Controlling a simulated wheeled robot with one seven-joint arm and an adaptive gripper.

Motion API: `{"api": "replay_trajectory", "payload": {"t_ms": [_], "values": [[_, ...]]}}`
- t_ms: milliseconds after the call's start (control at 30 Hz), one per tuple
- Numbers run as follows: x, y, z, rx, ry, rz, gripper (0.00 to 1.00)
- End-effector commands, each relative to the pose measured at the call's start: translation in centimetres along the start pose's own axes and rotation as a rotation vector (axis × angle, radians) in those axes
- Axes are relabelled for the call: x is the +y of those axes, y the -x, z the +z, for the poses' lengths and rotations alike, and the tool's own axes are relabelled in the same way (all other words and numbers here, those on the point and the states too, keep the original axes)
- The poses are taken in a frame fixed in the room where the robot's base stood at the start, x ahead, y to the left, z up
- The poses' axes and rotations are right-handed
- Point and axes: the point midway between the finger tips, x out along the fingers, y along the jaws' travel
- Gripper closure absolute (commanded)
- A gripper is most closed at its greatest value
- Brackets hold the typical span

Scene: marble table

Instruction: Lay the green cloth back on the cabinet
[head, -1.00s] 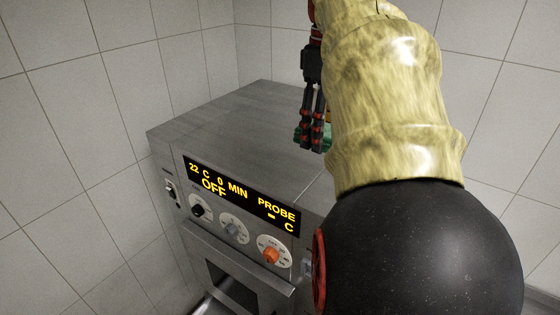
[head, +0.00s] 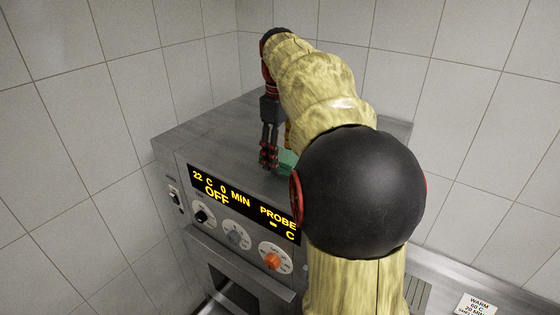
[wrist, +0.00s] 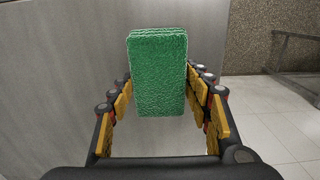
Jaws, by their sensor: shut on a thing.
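The green cloth (wrist: 158,72) is a folded, block-like piece with a rough surface, between the fingers of my gripper (wrist: 160,110) in the wrist view. My gripper is shut on it. In the head view the gripper (head: 268,166) points down over the front part of the cabinet's top, with the cloth (head: 287,160) just right of the fingertips, partly hidden by my arm. The cabinet (head: 205,130) is a grey metal oven-like unit with a flat top. I cannot tell whether the cloth touches the top.
The cabinet's front has a lit display (head: 243,204), several knobs including an orange one (head: 272,261), and a door below. Tiled walls stand behind and left. The visible left part of the top is bare. My arm hides much of its right side.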

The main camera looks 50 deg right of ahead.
Motion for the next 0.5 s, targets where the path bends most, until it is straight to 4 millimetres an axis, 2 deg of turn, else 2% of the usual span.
{"api": "replay_trajectory", "payload": {"t_ms": [200, 500], "values": [[-0.1, -2.0, 0.2, 0.000, 0.000, 0.000, 0.74], [-0.1, -2.4, 0.2, 0.000, 0.000, 0.000, 0.74]]}}
